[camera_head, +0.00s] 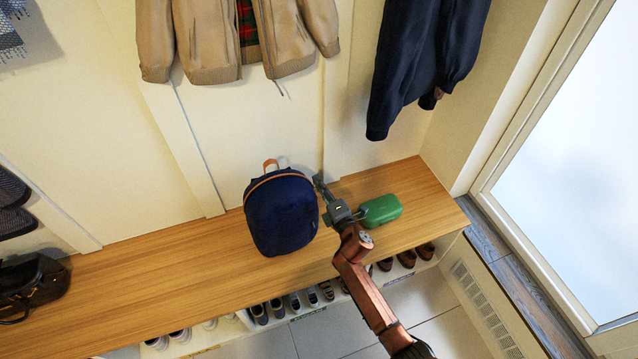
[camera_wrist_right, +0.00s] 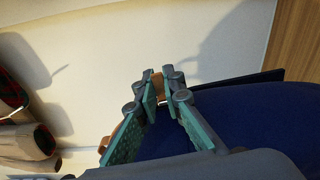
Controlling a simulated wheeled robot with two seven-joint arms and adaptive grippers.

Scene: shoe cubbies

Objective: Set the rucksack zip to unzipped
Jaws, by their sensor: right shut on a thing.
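The navy rucksack (camera_head: 281,213) stands upright on the wooden bench against the wall. An orange-brown zip line (camera_head: 277,177) runs over its top edge, and a tan loop handle (camera_head: 270,164) sticks up above. My right gripper (camera_head: 318,182) is at the rucksack's upper right side. In the right wrist view its fingers (camera_wrist_right: 161,80) are close together beside the blue fabric (camera_wrist_right: 245,130), with orange-brown material between and behind them. They are shut on a small part at the zip; the zip pull itself is mostly hidden. My left gripper is not in view.
A green case (camera_head: 381,210) lies on the bench (camera_head: 150,290) right of the rucksack, close to my right wrist. A black bag (camera_head: 32,285) sits at the far left. Jackets hang above, and shoes stand in cubbies below.

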